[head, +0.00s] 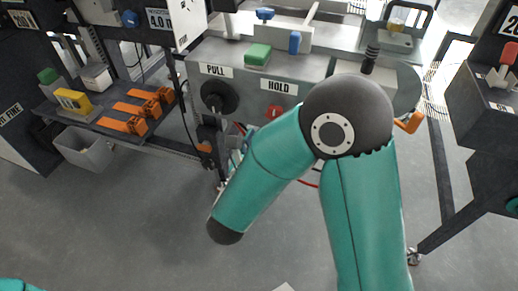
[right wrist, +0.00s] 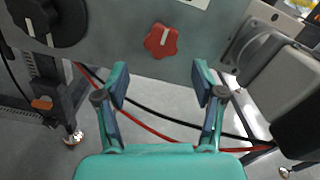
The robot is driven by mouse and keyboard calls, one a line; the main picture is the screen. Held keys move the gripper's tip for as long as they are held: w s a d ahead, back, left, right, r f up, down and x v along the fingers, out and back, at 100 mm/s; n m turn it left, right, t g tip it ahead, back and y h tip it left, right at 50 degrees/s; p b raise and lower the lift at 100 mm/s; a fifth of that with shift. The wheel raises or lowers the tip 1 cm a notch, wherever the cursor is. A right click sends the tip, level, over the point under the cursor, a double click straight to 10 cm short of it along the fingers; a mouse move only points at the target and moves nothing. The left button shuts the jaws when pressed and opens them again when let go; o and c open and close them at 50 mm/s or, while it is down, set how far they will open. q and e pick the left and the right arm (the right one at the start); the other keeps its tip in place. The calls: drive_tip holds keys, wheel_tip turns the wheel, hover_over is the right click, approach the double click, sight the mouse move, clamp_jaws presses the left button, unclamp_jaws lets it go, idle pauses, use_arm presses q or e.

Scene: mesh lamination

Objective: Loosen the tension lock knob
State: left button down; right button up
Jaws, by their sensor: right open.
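A red lobed knob (head: 274,111) with a pale mark sits on the grey machine front under the HOLD label (head: 279,86). It also shows in the right wrist view (right wrist: 161,41). A larger black knob (head: 219,96) sits to its left under the PULL label (head: 216,71) and appears at the top left of the wrist view (right wrist: 50,18). I cannot tell from labels which is the tension lock. My right gripper (right wrist: 160,76) is open and empty, its fingers below the red knob and apart from it. In the head view my right arm hides it. My left gripper is out of view.
A grey roller housing (right wrist: 275,80) juts out right of the red knob. Red and black cables (right wrist: 165,125) hang below the panel. A green block (head: 257,54) lies on the machine top. A shelf with orange parts (head: 138,115) stands at left. The floor in front is clear.

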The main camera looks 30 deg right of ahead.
drive_tip(key=shift+v, duration=2.4)
